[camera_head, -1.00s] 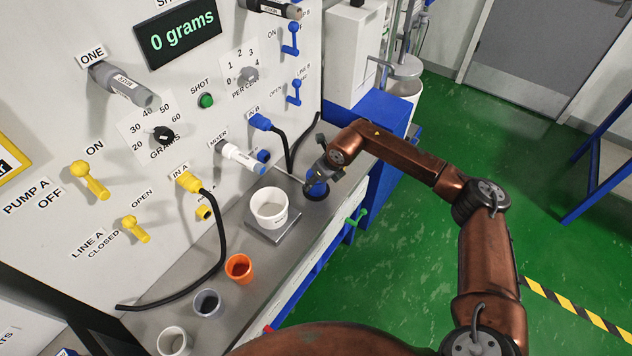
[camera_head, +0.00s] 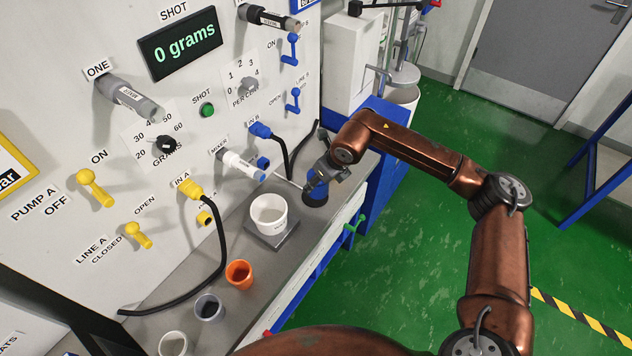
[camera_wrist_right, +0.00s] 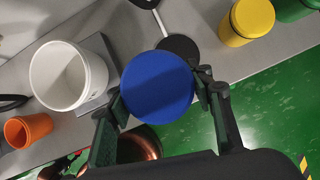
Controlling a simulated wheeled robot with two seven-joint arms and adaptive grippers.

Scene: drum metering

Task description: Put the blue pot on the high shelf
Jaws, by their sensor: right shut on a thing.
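The blue pot (camera_head: 316,186) is at the far end of the grey bench, past the white cup. In the right wrist view, its round blue top (camera_wrist_right: 158,88) fills the space between the fingers. My right gripper (camera_head: 322,178) is shut on the blue pot, one finger on each side of it (camera_wrist_right: 160,92). A black round disc (camera_wrist_right: 180,46) shows beside the pot in the wrist view. I cannot tell whether the pot touches the bench. The high shelf cannot be made out for certain. My left gripper is not in view.
A white cup (camera_head: 268,212) stands on a scale plate (camera_head: 283,238) close to the gripper. An orange cup (camera_head: 238,273) stands nearer. A yellow pot (camera_wrist_right: 248,20) and a green pot (camera_wrist_right: 292,8) are beyond the blue pot. The panel (camera_head: 75,140) bounds the bench.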

